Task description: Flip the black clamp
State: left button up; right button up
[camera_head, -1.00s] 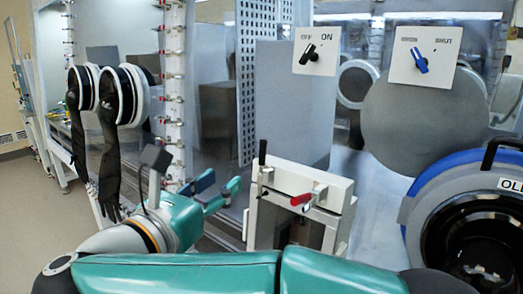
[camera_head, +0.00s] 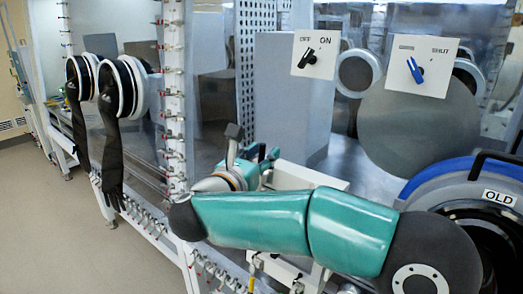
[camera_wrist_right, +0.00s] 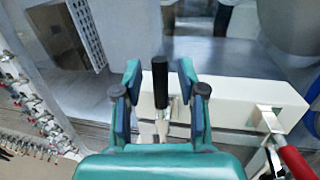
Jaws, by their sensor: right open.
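The black clamp (camera_wrist_right: 160,82) has an upright black handle on a metal base at the near side of a white box (camera_wrist_right: 235,95). In the right wrist view its handle stands between the two fingers of my open right gripper (camera_wrist_right: 160,85), with a gap on both sides. In the head view my right gripper (camera_head: 264,154) is at the left end of the white box (camera_head: 308,178), and the black clamp is hidden behind the gripper and arm. My left gripper is not in view.
A red-handled clamp (camera_wrist_right: 294,158) is at the box's right side in the wrist view. An OFF/ON switch plate (camera_head: 316,54) and a SHUT plate (camera_head: 422,66) stand behind. A blue-rimmed port labelled OLD (camera_head: 497,197) is at right. Black gloves (camera_head: 112,150) hang at left.

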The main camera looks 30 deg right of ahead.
grip_shut()
dwell(0.3)
